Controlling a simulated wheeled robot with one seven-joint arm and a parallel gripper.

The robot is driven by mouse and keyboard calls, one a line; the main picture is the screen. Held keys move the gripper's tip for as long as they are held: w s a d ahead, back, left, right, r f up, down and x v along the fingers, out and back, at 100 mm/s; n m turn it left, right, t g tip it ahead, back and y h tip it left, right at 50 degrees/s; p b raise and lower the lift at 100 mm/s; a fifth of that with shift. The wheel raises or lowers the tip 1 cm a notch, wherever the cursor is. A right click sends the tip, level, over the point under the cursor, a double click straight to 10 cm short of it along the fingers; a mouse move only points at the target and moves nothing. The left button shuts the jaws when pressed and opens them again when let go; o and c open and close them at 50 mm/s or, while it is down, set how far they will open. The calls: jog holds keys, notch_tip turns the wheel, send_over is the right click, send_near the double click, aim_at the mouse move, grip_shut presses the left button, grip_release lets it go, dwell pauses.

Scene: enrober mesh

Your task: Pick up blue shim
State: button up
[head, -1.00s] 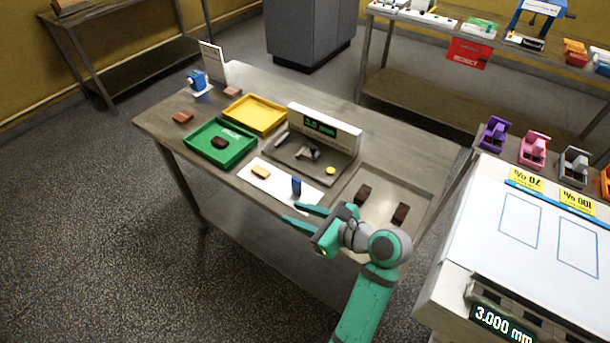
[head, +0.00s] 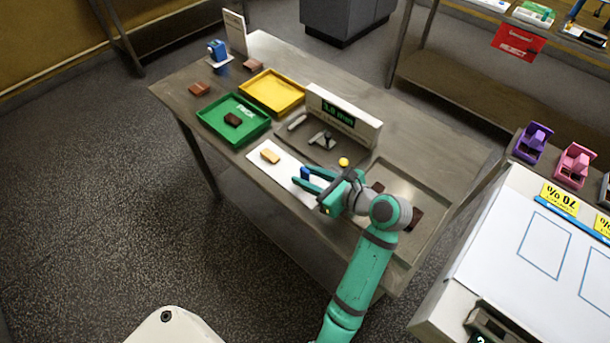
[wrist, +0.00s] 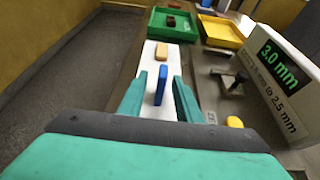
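In the wrist view the blue shim (wrist: 161,85) is between the two green fingers of my gripper (wrist: 159,92), with a gap on each side. In the head view my gripper (head: 304,177) is open, its fingers reaching in around the shim from the right. Part of the shim is hidden by the fingers in the head view.
A tan block (head: 270,156) lies on the sheet beyond the shim. A green tray (head: 252,136) with a brown block (head: 233,120), a yellow tray (head: 284,108) and a gauge stand (head: 352,127) are behind. A yellow knob (head: 343,162) sits near the gripper.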

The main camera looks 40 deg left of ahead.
aim_at(301, 174)
jog(key=shift+x, duration=2.6)
jog(key=shift+f, duration=0.1)
grip_shut()
